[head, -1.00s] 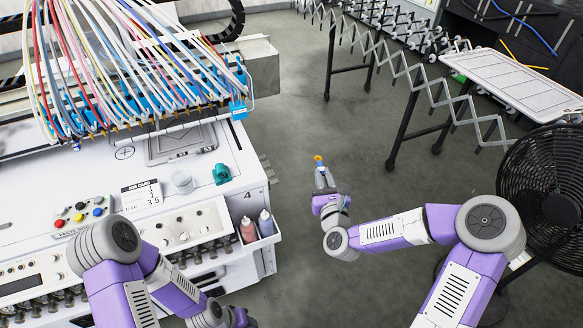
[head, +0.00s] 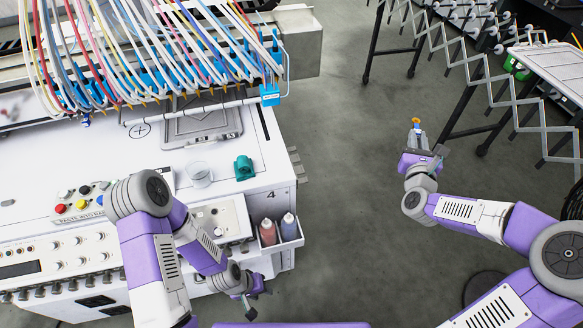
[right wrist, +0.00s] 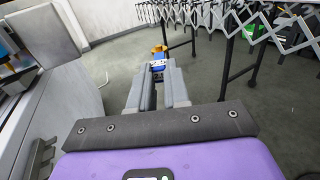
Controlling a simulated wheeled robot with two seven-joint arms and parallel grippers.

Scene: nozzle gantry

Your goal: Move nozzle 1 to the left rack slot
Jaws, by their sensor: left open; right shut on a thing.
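My right gripper (head: 418,143) is shut on a small nozzle (head: 416,124) with a yellow-orange top and a blue body. It holds the nozzle upright above the bare floor, to the right of the white machine. In the right wrist view the blue body (right wrist: 158,66) sits between the fingertips (right wrist: 158,80), with the yellow part (right wrist: 160,48) beyond. I cannot read a number on it. My left gripper (head: 252,288) is open and empty, low in front of the machine. A row of brass-tipped nozzles (head: 140,104) hangs under the tubes at the gantry. I cannot tell which place is the left rack slot.
The white machine (head: 100,170) fills the left, with a teal part (head: 244,167), a clear cup (head: 200,174) and a bottle holder (head: 289,243) at its right end. A folding metal conveyor (head: 480,70) stands at the back right. Open floor (head: 345,150) lies between.

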